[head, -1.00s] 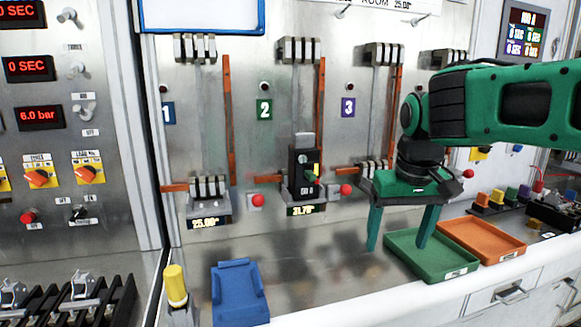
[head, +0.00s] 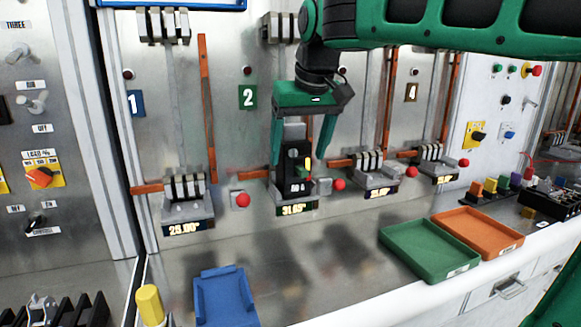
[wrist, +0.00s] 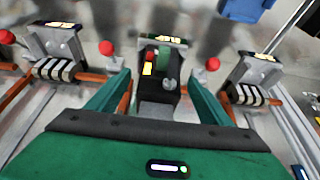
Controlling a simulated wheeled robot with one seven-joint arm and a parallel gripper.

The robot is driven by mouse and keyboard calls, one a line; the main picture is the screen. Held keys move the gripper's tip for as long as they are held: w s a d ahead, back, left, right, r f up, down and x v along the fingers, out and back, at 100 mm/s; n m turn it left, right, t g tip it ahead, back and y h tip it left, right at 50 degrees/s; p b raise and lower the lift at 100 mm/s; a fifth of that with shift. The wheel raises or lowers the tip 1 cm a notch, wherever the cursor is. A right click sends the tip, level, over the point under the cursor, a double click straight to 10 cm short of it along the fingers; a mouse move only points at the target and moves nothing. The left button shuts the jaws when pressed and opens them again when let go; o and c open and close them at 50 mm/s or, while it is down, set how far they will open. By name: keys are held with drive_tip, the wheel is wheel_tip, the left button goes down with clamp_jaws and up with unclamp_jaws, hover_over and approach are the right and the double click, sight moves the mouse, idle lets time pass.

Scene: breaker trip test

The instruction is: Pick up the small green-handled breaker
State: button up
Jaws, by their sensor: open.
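The small black breaker (head: 294,172) stands upright at station 2 on the metal panel, above a lit readout. In the wrist view the breaker (wrist: 158,82) shows a green handle (wrist: 163,58) beside small red and yellow parts. In the head view the handle's green is hard to make out. My gripper (head: 299,165) is open, pointing down, with one finger to each side of the breaker in the picture. In the wrist view the breaker appears between the fingers. I see no clear contact, and cannot tell the exact depth between them.
Red knobs (head: 243,200) and (head: 338,184) flank the breaker. Orange bars and neighbouring stations stand on both sides. A green tray (head: 430,250) and an orange tray (head: 478,233) lie on the bench at right. A blue holder (head: 224,298) and yellow-topped post (head: 150,303) stand in front.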

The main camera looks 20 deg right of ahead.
drive_tip(key=w, duration=0.5)
drive_tip(key=shift+w+f, duration=0.15)
drive_tip(key=shift+f, duration=0.4)
drive_tip(key=c, duration=1.6)
drive_tip(key=shift+r, duration=0.1)
